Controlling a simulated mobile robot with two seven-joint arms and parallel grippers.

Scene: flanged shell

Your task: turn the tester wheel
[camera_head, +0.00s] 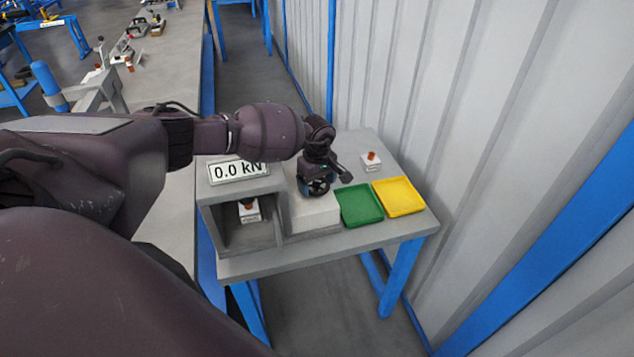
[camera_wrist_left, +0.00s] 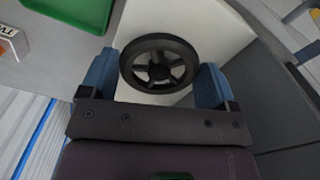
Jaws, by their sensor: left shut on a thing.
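The tester wheel (camera_wrist_left: 160,63) is a black spoked hand wheel on the white block of the tester. In the left wrist view it sits between the two blue fingers of my left gripper (camera_wrist_left: 157,82), which is shut on its rim. In the head view the wheel (camera_head: 318,187) shows at the end of my left arm, with the gripper (camera_head: 310,178) over it and partly hiding it. The tester (camera_head: 240,195) has a grey open-fronted box and a display (camera_head: 237,171) reading 0.0 kN. My right gripper is not in view.
A green tray (camera_head: 360,205) and a yellow tray (camera_head: 399,197) lie right of the tester. A small white block with a red top (camera_head: 371,161) stands behind them, and a white labelled object (camera_head: 249,211) is inside the grey box. A corrugated wall (camera_head: 480,110) borders the right.

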